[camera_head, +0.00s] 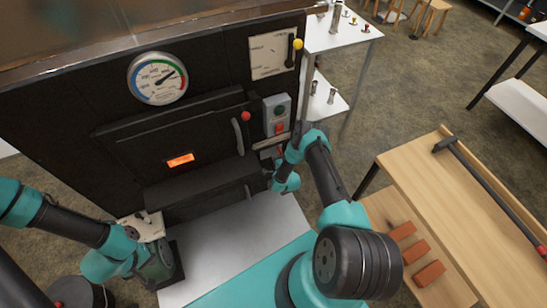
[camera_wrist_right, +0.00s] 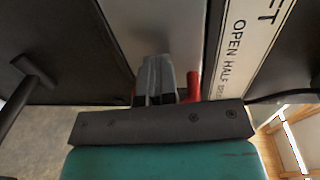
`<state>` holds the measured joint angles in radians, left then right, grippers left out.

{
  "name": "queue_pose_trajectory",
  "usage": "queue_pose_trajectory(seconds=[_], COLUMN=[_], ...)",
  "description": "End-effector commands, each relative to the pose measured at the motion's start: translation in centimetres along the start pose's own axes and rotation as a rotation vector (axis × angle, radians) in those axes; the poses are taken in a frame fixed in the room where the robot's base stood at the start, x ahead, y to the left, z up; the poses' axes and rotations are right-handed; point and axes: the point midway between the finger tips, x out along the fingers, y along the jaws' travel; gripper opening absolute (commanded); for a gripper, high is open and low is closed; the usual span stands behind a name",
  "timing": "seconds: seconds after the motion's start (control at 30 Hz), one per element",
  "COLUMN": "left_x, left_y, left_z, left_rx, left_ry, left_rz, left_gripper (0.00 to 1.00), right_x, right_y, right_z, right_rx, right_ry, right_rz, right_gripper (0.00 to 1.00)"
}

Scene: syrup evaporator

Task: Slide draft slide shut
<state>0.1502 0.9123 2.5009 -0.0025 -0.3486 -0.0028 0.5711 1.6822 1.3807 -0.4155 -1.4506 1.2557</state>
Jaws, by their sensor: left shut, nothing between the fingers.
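The draft slide's red handle (camera_wrist_right: 193,88) shows in the right wrist view beside a pale metal plate (camera_wrist_right: 150,25). A white label (camera_wrist_right: 245,45) to its right reads "OPEN HALF", with the rest cut off. My right gripper's fingers (camera_wrist_right: 156,80) are close together just left of the red handle. Whether they touch it or hold anything I cannot tell. In the head view my right gripper (camera_head: 284,180) is low at the evaporator's front right corner, and the slide is mostly hidden behind my arm. My left gripper (camera_head: 157,262) is shut and empty at the lower left.
A wooden bench (camera_head: 480,215) and orange bricks (camera_head: 415,248) stand at right. Floor between is clear.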

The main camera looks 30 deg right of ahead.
Motion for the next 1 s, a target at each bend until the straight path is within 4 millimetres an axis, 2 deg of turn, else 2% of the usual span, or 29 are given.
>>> queue_pose_trajectory(seconds=[1.0], left_x=[0.0], left_y=[0.0], left_z=[0.0], left_rx=[0.0], left_ry=[0.0], left_rz=[0.0], left_gripper=[0.0], right_x=[0.0], right_y=[0.0], right_z=[-3.6], right_rx=[-0.001], right_ry=[0.001], right_rz=[0.0], right_gripper=[0.0])
